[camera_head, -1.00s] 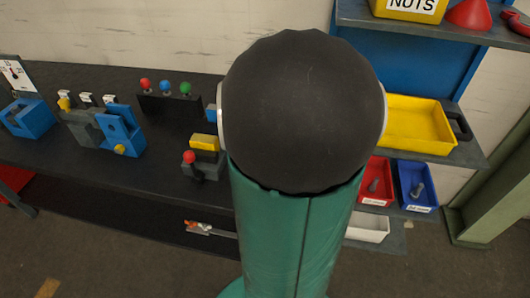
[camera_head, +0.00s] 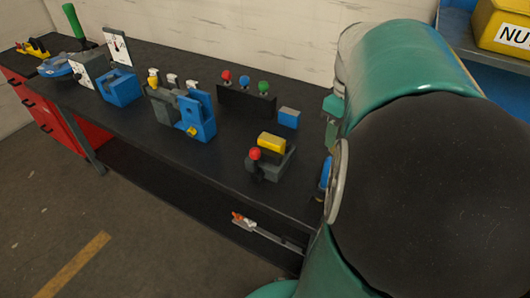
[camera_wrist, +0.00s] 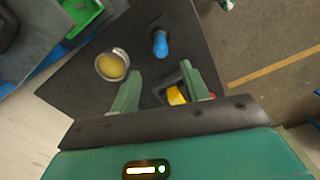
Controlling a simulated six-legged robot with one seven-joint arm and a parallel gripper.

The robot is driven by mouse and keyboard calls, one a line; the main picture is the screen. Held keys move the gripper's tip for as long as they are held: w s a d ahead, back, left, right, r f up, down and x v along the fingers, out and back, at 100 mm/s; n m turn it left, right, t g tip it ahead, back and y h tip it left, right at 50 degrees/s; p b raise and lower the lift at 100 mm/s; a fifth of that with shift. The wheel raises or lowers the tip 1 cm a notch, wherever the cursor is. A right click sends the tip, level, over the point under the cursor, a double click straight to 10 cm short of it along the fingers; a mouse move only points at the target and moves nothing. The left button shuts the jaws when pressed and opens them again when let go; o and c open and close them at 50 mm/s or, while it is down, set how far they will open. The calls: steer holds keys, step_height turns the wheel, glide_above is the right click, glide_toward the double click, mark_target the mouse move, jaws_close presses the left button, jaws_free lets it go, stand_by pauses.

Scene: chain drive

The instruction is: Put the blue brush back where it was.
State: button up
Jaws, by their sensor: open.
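A blue piece that looks like the brush (camera_wrist: 160,44) is on the dark bench top in the wrist view, beyond my fingertips and apart from them. In the head view a blue piece (camera_head: 325,172) shows at the bench edge beside my arm, partly hidden; it may be the same brush. A round tin with yellow contents (camera_wrist: 112,65) stands left of the brush in the wrist view. My gripper (camera_wrist: 162,74) is open, with nothing between its fingers.
A grey fixture with a yellow block (camera_head: 271,142) and red knob stands near the bench's front edge. A rack of red, blue and green knobs (camera_head: 246,100) and blue fixtures (camera_head: 197,115) stand farther left. A yellow NUTS bin (camera_head: 505,30) is upper right.

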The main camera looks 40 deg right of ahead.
steer(key=w+a+m+t, duration=0.1)
steer(key=a+t, duration=0.4)
steer(key=a, duration=2.5)
steer(key=shift+w+a+f+t, duration=0.2)
steer(key=shift+w+f+t, duration=0.1)
steer(key=shift+w, duration=0.3)
